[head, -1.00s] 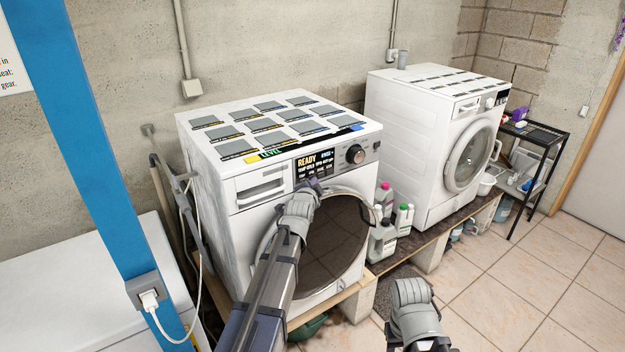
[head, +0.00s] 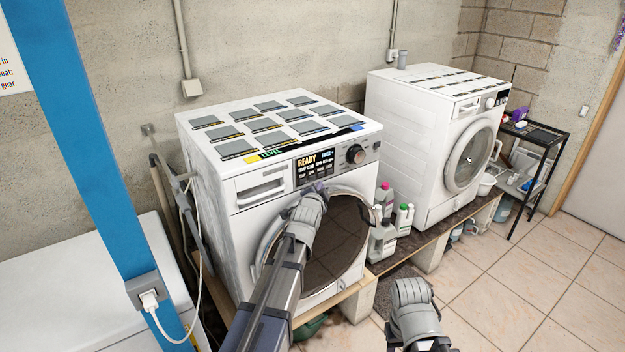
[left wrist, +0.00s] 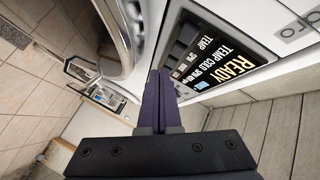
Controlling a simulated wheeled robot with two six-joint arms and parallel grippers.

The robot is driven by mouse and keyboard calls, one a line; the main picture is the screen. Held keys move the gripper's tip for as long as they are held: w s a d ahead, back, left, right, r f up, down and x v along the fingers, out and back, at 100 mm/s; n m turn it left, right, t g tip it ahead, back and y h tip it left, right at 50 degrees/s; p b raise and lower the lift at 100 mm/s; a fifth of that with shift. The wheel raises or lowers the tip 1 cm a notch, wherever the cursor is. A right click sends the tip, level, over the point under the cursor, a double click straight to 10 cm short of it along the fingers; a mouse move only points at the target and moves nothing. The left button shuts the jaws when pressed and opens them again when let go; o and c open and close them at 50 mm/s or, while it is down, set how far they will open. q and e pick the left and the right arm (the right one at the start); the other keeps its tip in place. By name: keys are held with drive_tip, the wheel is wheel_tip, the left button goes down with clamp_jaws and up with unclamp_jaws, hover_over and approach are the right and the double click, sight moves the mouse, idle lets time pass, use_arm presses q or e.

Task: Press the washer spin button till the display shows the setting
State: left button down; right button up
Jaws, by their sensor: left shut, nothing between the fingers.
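The near white washer (head: 215,165) has a dark display (head: 314,165) on its front panel, with a round knob (head: 355,154) to the right. The display reads READY at the top, with a TEMP COLD line below; the smaller spin text is too small to read surely. My left gripper (head: 319,187) is shut and empty just below the display. In the left wrist view its dark fingers (left wrist: 160,95) lie together beside the display (left wrist: 222,62) and its button labels. I cannot tell whether the tips touch a button. A grey part of my right arm shows; its fingers do not.
The round door (head: 335,240) lies under my left arm. Bottles (head: 383,240) stand between this washer and a second white washer (head: 420,140). A blue post (head: 95,150) with a socket stands at left. Open tiled floor (head: 520,290) lies at right.

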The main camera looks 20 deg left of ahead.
sight(312, 178)
use_arm(q)
drive_tip(key=shift+s+d, duration=1.15)
drive_tip(key=shift+d, duration=0.3)
idle(2.3)
drive_tip(key=s+d, duration=0.2)
drive_tip(key=d, duration=0.1)
drive_tip(key=shift+s, duration=0.15)
idle(0.4)
drive_tip(key=shift+w+a, duration=0.9)
drive_tip(key=shift+a, duration=0.25)
drive_tip(key=shift+w+a, duration=0.9)
drive_tip(key=shift+a, duration=0.3)
drive_tip(key=shift+w+a, duration=0.9)
drive_tip(key=shift+a, duration=0.25)
drive_tip(key=shift+w+a, duration=0.1)
drive_tip(key=shift+w+a, duration=0.2)
